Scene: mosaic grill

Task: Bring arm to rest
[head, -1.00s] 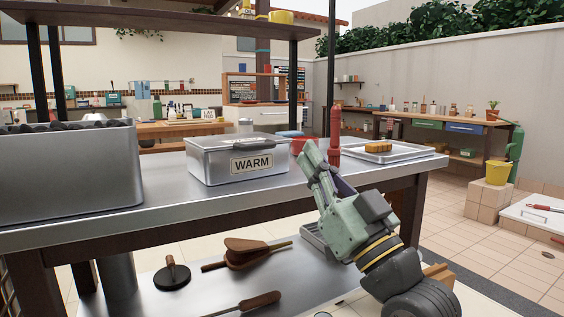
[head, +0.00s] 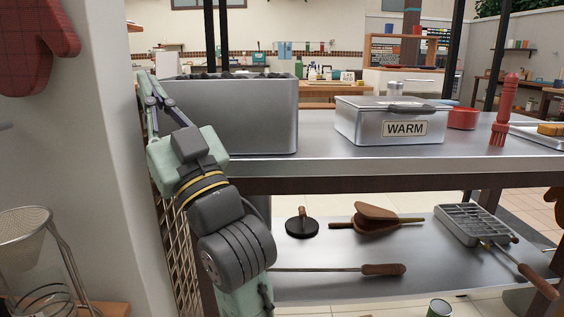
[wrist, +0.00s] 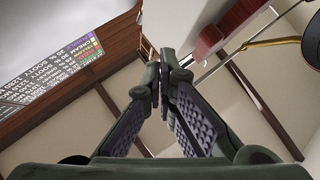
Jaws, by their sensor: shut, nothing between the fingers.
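My gripper (head: 148,88) is raised at the left of the head view, in front of the left end of the steel counter and beside the pale wall post. In the wrist view my gripper (wrist: 163,75) has its fingertips together with nothing between them. My green and grey arm stands folded upward below it, at the left of the head view. It overlaps the left edge of the steel grill box (head: 245,115) in the picture.
The shelf below holds a press (head: 302,225), bellows (head: 370,217) and a grill basket (head: 472,222). A wire strainer (head: 25,232) is at left.

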